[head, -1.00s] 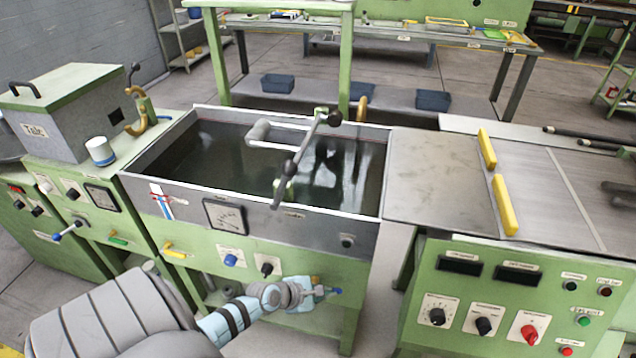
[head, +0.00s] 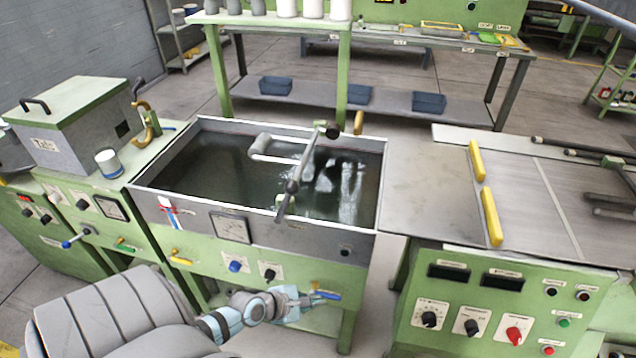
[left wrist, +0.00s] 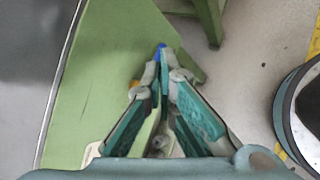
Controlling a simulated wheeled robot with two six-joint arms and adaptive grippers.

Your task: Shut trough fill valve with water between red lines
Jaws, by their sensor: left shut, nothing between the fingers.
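The metal trough (head: 290,236) holds dark water. On its front left is a small white gauge (head: 172,212) with red and blue marks; the level against the red lines is too small to read. A blue-handled valve lever (head: 328,294) sits low on the green front panel, pointing right, roughly level. My left gripper (head: 308,300) is shut and empty, right beside the lever; I cannot tell whether they touch. In the left wrist view the blue handle tip (left wrist: 161,46) shows just beyond the closed fingertips (left wrist: 158,62). My right gripper is not in view.
A yellow lever (head: 180,261), a blue knob (head: 235,266) and a black knob (head: 269,273) are on the same panel. A crank bar (head: 299,172) spans the trough. A control panel (head: 500,310) stands at right. Open floor lies between them.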

